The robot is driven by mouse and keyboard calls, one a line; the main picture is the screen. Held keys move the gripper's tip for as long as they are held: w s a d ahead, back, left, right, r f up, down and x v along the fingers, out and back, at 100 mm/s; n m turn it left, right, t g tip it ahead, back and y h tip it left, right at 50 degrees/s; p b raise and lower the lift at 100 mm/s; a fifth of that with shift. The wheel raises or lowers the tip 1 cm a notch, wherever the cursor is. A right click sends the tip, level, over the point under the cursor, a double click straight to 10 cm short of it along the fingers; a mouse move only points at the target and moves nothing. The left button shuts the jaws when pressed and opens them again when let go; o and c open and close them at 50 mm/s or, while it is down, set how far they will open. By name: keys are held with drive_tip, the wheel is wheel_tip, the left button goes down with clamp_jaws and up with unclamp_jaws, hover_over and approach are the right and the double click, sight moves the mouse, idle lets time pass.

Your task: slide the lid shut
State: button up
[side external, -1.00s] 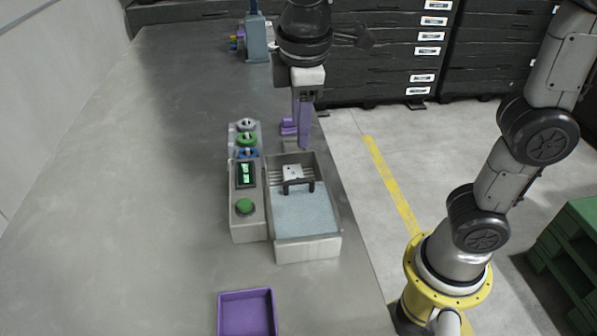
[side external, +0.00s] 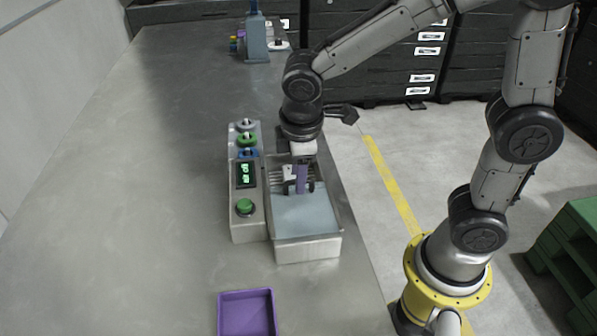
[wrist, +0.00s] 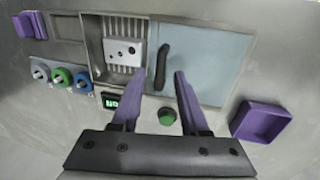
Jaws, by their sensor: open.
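The washer (side external: 308,248) is a grey metal box with a pale blue, see-through lid (side external: 305,215). In the wrist view, the lid (wrist: 205,65) covers the right part of the box. The left part is open, showing ribs and a light grey block (wrist: 123,52) with holes. A dark bar handle (wrist: 163,66) stands at the lid's left end. My gripper (wrist: 164,73) is open, with its two purple fingers on either side of the handle's near end; contact is unclear. In the side view my gripper (side external: 300,190) is down over the handle and hides part of it.
A purple tray (side external: 247,314) sits on the table in front. Purple blocks (wrist: 30,25) lie beyond the box's open end. The table left of the panel is clear.

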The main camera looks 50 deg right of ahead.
drive_tip(key=shift+c, duration=0.3)
clamp_jaws()
drive_tip(key=shift+w, duration=0.1)
idle(1.1)
